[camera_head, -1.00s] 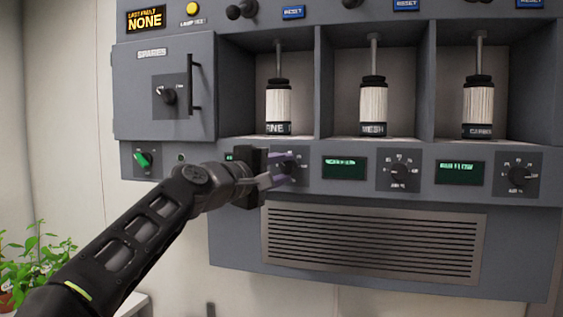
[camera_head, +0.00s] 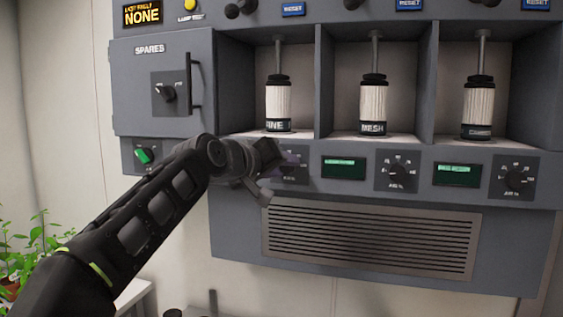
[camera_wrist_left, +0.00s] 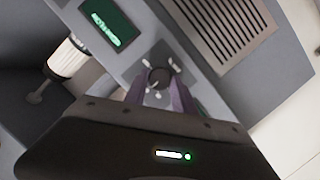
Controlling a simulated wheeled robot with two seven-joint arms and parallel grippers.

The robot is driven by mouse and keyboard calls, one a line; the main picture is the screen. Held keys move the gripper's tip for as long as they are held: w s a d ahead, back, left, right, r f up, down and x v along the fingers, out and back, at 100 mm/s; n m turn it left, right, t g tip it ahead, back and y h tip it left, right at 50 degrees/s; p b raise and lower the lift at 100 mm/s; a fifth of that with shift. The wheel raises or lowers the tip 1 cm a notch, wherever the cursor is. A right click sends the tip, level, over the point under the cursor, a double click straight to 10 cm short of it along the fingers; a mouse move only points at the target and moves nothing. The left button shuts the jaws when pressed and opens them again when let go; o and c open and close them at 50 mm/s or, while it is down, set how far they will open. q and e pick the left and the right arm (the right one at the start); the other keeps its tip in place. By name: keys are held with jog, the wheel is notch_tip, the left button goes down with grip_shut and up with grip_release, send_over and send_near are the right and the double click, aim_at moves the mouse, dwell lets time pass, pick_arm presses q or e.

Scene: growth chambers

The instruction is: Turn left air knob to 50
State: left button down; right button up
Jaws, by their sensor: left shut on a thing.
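The left air knob (camera_wrist_left: 159,77) is a dark round knob on a dial plate with pale tick marks, seen in the left wrist view. My left gripper (camera_wrist_left: 160,95) has its two purple-grey fingers on either side of this knob and is shut on it. In the head view my left gripper (camera_head: 285,168) covers most of the left dial, so its pointer and setting are hidden there. The wrist picture is rolled, and I cannot read the number the knob points to. My right gripper is not in view.
Two more air knobs, the middle one (camera_head: 397,170) and the right one (camera_head: 515,178), sit beside green displays (camera_head: 344,167). A vent grille (camera_head: 370,236) lies below. Filter cartridges (camera_head: 374,103) stand in open bays above. A spares door (camera_head: 163,88) and green knob (camera_head: 145,156) are at left.

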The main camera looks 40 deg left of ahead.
pick_arm(q)
jog(key=shift+f+m, duration=0.1)
jog(key=shift+m, duration=0.2)
jog(key=c, duration=1)
grip_release()
jog(key=shift+c, duration=0.2)
jog(key=shift+s, duration=0.1)
jog(key=b+v, duration=0.2)
jog(key=v, duration=0.5)
jog(key=shift+s+r, duration=0.25)
jog(key=shift+s, duration=0.05)
jog(key=shift+d, duration=0.1)
